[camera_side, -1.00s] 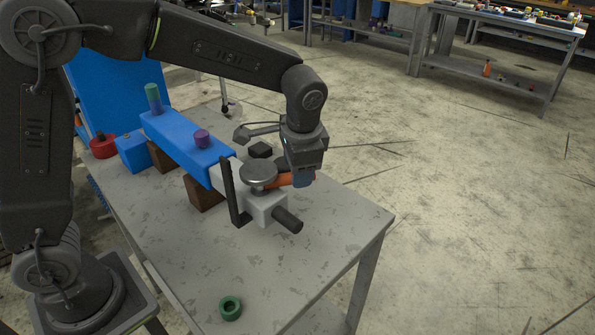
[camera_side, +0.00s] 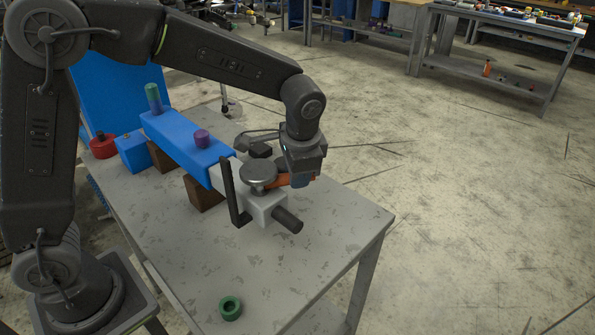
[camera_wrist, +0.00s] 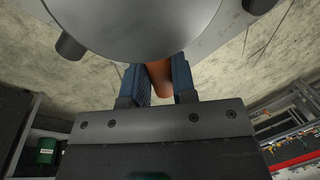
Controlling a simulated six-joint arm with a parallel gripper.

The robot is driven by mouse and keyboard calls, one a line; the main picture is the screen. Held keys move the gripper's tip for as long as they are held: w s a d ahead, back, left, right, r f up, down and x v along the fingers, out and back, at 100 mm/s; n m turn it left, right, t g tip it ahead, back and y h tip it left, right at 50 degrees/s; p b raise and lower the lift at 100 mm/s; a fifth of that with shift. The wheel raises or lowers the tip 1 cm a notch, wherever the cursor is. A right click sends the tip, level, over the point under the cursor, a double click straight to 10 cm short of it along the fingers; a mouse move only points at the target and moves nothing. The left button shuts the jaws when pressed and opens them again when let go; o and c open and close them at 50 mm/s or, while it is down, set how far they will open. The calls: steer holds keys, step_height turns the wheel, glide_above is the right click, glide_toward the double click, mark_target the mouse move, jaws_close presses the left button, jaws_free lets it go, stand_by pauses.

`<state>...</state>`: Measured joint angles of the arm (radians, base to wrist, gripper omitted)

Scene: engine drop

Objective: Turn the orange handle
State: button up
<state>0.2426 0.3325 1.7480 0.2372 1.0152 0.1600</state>
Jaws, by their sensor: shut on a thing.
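The orange handle (camera_side: 277,182) sticks out to the right from under a round grey metal disc (camera_side: 258,174) on the white end of the blue engine block (camera_side: 185,146). My gripper (camera_side: 297,181) is at the handle's outer end, to the right of the disc. In the wrist view the handle (camera_wrist: 160,78) lies between the two blue fingers of my gripper (camera_wrist: 160,85), which are shut on it. The disc (camera_wrist: 135,20) fills the top of that view and hides the handle's inner end.
A black upright bracket (camera_side: 232,190) and a dark cylinder (camera_side: 287,219) stand out from the white end. A green ring (camera_side: 230,308) lies on the grey table (camera_side: 180,262). A red part (camera_side: 103,146) sits at the far left. The front of the table is mostly clear.

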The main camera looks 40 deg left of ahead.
jaws_close()
steer(key=shift+w+a+n+g, duration=0.25)
steer(key=shift+a+n, duration=0.6)
steer(key=shift+n, duration=0.5)
steer(key=shift+w+a+n+g, duration=0.15)
steer(key=shift+a+n+g, duration=0.15)
steer(key=shift+a+n, duration=0.75)
steer(key=shift+w+a+n+g, duration=0.25)
steer(key=shift+a+n, duration=0.35)
steer(key=shift+n, duration=1)
steer(key=shift+s, duration=0.1)
steer(key=o, duration=0.9)
jaws_free()
steer(key=shift+o, duration=0.2)
step_height(320, 180, up, 14)
steer(key=d, duration=0.2)
steer(key=shift+w+d+f, duration=0.2)
steer(key=shift+w+d, duration=0.05)
steer(key=shift+d, duration=0.15)
